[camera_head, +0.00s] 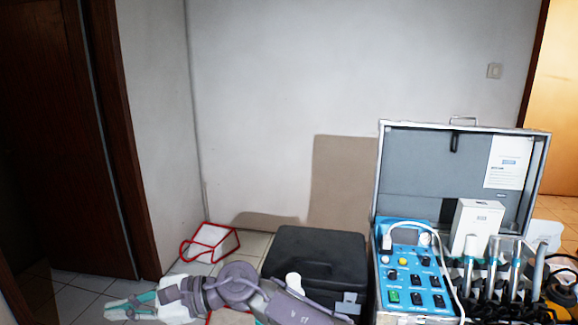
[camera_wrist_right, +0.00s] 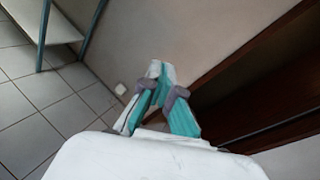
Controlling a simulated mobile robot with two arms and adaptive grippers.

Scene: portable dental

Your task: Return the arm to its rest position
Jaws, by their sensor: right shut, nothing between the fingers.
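My right arm lies low across the bottom of the head view, reaching leftward. My right gripper (camera_head: 122,308), with white and teal fingers, is at the lower left of that view, in front of the dark door and above the tiled floor. In the right wrist view the gripper's fingers (camera_wrist_right: 160,72) come together at the tips, with nothing held between them. My left gripper does not show in either view.
An open dental case (camera_head: 458,168) with a blue control panel (camera_head: 412,270) and several handpieces stands at the right. A black case (camera_head: 318,262) is beside it. A red-edged white bag (camera_head: 210,240) lies on the floor. A dark door (camera_head: 50,140) is at the left.

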